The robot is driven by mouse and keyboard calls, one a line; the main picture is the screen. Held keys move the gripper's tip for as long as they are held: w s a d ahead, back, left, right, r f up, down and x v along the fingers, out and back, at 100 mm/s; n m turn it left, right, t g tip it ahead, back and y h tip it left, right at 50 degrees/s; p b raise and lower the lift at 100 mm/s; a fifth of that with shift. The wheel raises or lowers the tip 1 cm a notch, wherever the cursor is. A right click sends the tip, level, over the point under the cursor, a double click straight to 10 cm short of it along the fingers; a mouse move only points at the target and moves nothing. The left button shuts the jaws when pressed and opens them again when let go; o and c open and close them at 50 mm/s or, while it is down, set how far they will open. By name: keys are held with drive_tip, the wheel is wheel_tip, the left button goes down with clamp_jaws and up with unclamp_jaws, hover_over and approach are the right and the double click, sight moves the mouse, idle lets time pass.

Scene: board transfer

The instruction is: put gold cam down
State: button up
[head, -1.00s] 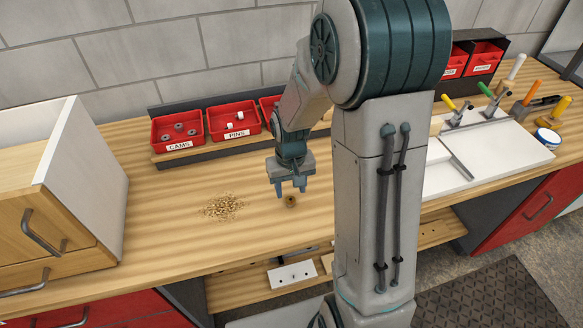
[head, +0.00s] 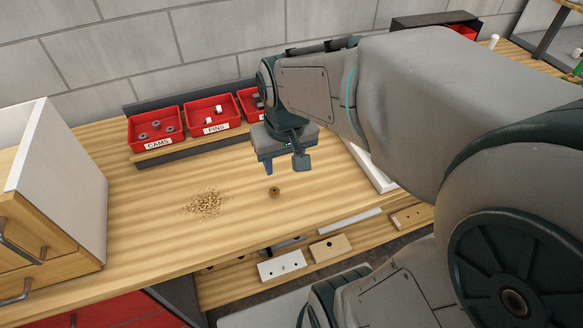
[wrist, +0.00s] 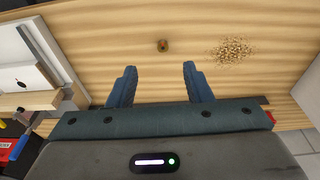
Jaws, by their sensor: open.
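The gold cam (head: 274,191) is a small brownish-gold piece standing on the wooden bench top. It also shows in the wrist view (wrist: 163,45), beyond the fingertips and between their lines. My gripper (head: 284,168) is above and behind the cam in the head view, apart from it. In the wrist view my gripper (wrist: 158,72) has its two blue fingers wide apart with nothing between them.
Red bins labelled CAMS (head: 156,127) and PINS (head: 214,118) stand at the back of the bench. A pile of wood chips (head: 205,203) lies left of the cam. A wooden drawer cabinet (head: 50,215) bounds the left side. The bench around the cam is otherwise clear.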

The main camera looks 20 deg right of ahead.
drive_tip(key=s+r+t, duration=0.1)
drive_tip(key=s, duration=0.5)
drive_tip(key=shift+r, duration=0.3)
